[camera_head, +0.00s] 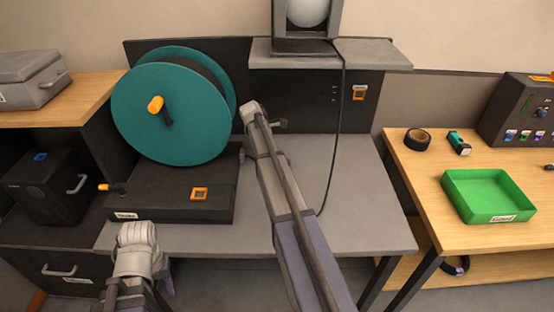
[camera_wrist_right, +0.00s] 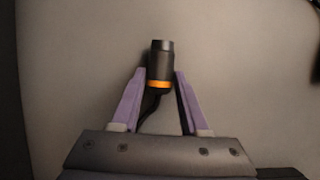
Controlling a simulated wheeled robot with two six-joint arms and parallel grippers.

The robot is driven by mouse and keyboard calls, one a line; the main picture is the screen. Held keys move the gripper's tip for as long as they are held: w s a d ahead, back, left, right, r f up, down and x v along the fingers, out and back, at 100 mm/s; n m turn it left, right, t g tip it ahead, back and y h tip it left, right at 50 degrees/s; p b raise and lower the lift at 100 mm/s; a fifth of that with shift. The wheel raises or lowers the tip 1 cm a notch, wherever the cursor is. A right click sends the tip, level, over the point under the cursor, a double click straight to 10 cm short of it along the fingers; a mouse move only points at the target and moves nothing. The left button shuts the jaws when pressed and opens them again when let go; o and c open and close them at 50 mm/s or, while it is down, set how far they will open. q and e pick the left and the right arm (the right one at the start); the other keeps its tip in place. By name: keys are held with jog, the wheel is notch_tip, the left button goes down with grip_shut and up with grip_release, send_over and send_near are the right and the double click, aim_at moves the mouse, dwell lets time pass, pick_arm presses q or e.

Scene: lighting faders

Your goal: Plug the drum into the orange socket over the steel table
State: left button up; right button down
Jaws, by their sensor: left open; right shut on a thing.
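The teal cable drum (camera_head: 165,115) stands upright on a black base at the left of the steel table (camera_head: 345,205). An orange-framed socket (camera_head: 359,92) is on the dark back panel above the table; another orange-framed socket (camera_head: 199,194) is on the drum's base. In the right wrist view a black plug with an orange ring (camera_wrist_right: 160,65) sits between my right gripper's purple fingers (camera_wrist_right: 159,85), its cable running back below it. In the head view my right gripper (camera_head: 252,108) is beside the drum, its fingers and plug unclear. My left gripper (camera_head: 138,235) is open at the table's front left.
A black cable (camera_head: 335,150) hangs from the lamp (camera_head: 306,15) on the grey shelf (camera_head: 375,54), left of the panel socket. A green tray (camera_head: 488,195), black tape (camera_head: 417,139) and a control box (camera_head: 520,112) are on the right wooden table. The steel table's right half is clear.

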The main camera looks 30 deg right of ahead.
jog(key=shift+r+p, duration=2.5)
jog(key=shift+r, duration=0.05)
